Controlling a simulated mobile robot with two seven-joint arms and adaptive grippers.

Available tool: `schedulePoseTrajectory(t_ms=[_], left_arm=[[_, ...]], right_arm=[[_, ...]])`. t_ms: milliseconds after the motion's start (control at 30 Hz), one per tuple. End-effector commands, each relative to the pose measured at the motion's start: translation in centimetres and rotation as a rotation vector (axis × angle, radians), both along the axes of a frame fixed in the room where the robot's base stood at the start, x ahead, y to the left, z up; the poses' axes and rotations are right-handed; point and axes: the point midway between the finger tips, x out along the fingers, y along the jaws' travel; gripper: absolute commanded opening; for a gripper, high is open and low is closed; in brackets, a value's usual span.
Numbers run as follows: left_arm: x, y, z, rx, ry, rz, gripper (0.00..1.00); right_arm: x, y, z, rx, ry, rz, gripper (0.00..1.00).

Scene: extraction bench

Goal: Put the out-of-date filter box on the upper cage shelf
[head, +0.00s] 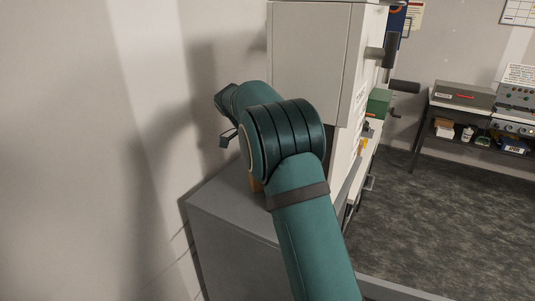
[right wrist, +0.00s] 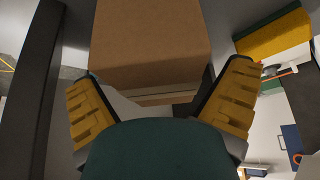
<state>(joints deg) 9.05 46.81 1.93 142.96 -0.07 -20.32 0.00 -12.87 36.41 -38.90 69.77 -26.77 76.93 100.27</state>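A plain brown cardboard box (right wrist: 152,45) fills the upper middle of the right wrist view; no label or date shows on its visible faces. My right gripper (right wrist: 160,78) has its yellow-padded fingers spread wide at either side of the box's near end. A gap shows beside the right finger; contact at the left finger cannot be told. In the head view a teal arm of mine rises from the bottom and hides most of what is behind it. A small brown patch (head: 257,185) shows under its elbow, above a grey cabinet top. My left gripper cannot be made out. The upper cage shelf is not identifiable.
The grey cabinet (head: 235,235) stands against the left wall, with a tall pale cabinet (head: 312,45) behind the arm. A green box (head: 378,102) sits beyond it. A dark bench (head: 430,112) with instruments is at the far right. The floor (head: 440,210) between is clear.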

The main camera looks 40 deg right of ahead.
Motion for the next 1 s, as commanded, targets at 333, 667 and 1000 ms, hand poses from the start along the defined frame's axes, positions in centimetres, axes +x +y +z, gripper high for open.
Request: schedulePoseTrajectory(t_ms=[333, 667, 1000], left_arm=[[0.0, 0.0, 0.2, 0.000, 0.000, 0.000, 1.00], [0.0, 0.0, 0.1, 0.000, 0.000, 0.000, 1.00], [0.0, 0.0, 0.2, 0.000, 0.000, 0.000, 1.00]], right_arm=[[0.3, 0.4, 1.1, -0.001, -0.002, 0.001, 1.00], [1.5, 3.4, 6.9, -0.001, -0.004, 0.001, 1.00], [2.2, 5.3, 10.4, 0.000, 0.000, 0.000, 1.00]])
